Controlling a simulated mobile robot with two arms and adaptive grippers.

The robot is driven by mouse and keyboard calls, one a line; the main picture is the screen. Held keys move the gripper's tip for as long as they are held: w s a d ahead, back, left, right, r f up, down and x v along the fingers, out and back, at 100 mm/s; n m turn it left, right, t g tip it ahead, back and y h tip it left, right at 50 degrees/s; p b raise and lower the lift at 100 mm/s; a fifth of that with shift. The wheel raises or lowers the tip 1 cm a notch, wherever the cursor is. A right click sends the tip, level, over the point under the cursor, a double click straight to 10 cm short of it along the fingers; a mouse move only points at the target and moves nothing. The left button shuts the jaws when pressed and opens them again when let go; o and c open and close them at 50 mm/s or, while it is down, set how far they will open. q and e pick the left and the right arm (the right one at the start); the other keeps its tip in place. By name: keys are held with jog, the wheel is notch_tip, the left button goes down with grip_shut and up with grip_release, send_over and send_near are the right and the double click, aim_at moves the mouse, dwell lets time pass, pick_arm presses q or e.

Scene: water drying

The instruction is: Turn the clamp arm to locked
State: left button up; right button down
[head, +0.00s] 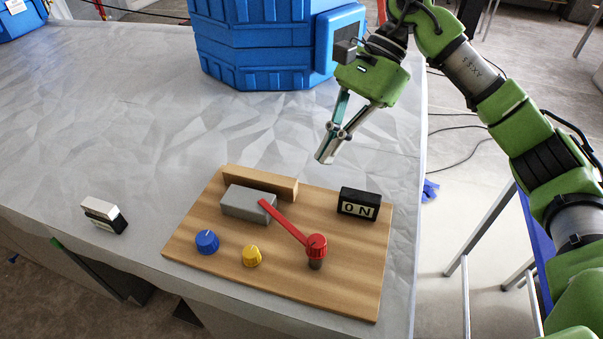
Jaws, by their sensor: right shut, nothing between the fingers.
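The red clamp arm (284,224) is on a wooden board (210,262) on the table. It runs from a red ribbed pivot knob (316,246) up and left, and its tip lies at the grey block (247,203). A wooden strip (262,182) stands just behind the grey block. My right gripper (324,160) is shut and empty. It hangs beyond the board's back edge, pointing down, apart from the clamp arm. My left gripper is not in view.
A blue knob (207,241), a yellow knob (251,256) and a black ON sign (358,204) are on the board. A black-and-white block (103,214) lies to the left. A large blue container (255,45) stands at the back. The table's left middle is clear.

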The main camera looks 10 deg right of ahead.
aim_at(288, 222)
jog(key=a+f+h+p, duration=0.1)
jog(key=f+p, duration=0.1)
jog(key=s+a+f+p, duration=0.1)
jog(key=f+p, duration=0.2)
jog(key=a+f+n+h+p, duration=0.1)
jog(key=f+p, duration=0.1)
jog(key=p, duration=0.1)
jog(key=shift+s+a+f+t+h, duration=0.1)
jog(key=shift+s+f+t+h, duration=0.15)
jog(key=shift+s+t+h, duration=0.1)
jog(key=a, duration=0.1)
jog(key=s+p, duration=0.1)
jog(key=a+p, duration=0.1)
jog(key=shift+s+a+f, duration=0.25)
jog(key=shift+s+a, duration=0.05)
jog(key=shift+a, duration=0.05)
jog(key=shift+s+a+f, duration=0.1)
jog(key=shift+s+a, duration=0.15)
jog(key=shift+a, duration=0.2)
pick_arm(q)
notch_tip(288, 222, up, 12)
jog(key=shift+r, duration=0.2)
